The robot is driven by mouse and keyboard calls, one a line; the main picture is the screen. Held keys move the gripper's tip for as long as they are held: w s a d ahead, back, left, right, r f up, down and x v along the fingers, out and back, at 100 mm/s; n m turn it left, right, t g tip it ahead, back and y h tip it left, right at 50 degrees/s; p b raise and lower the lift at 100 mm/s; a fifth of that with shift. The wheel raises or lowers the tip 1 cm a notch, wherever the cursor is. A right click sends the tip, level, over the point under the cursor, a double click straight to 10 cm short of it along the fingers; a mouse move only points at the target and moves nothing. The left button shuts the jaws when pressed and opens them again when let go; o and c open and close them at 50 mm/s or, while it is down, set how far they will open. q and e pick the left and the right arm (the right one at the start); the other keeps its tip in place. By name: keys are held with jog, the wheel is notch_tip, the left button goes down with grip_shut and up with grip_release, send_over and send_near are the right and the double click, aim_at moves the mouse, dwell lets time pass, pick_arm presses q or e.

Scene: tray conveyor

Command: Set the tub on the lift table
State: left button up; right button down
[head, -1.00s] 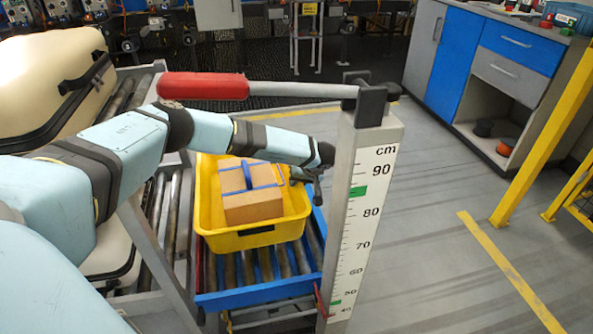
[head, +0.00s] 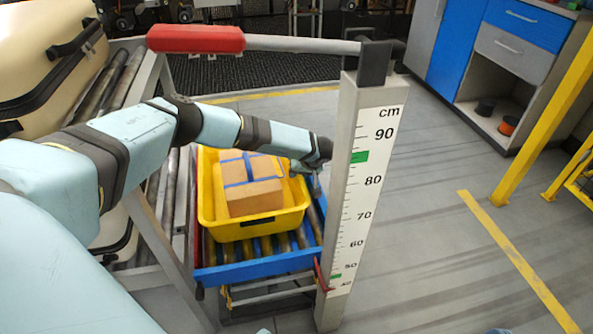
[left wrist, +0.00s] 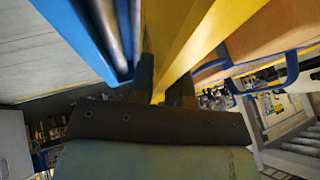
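The yellow tub (head: 254,230) sits over the lift table (head: 258,270), which has a blue frame and metal rollers. A cardboard box with blue straps (head: 250,187) lies in the tub. My left gripper (head: 312,172) is at the tub's right rim. In the left wrist view, the fingers (left wrist: 162,84) stand on both sides of the tub's yellow wall (left wrist: 190,35) and look closed on it. The tub looks level and low on the rollers; I cannot tell if its base bears fully on them. My right gripper is not in view.
A post with a centimetre scale (head: 368,190) stands right beside the lift table, with a red-handled bar (head: 195,39) at its top. A roller conveyor with a cream case (head: 45,65) is at the left. The floor to the right is clear up to a yellow rail (head: 550,110).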

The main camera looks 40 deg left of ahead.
pick_arm(q)
jog(key=o, duration=0.4)
jog(key=p+v, duration=0.4)
jog(key=v, duration=0.8)
jog(key=shift+p, duration=0.4)
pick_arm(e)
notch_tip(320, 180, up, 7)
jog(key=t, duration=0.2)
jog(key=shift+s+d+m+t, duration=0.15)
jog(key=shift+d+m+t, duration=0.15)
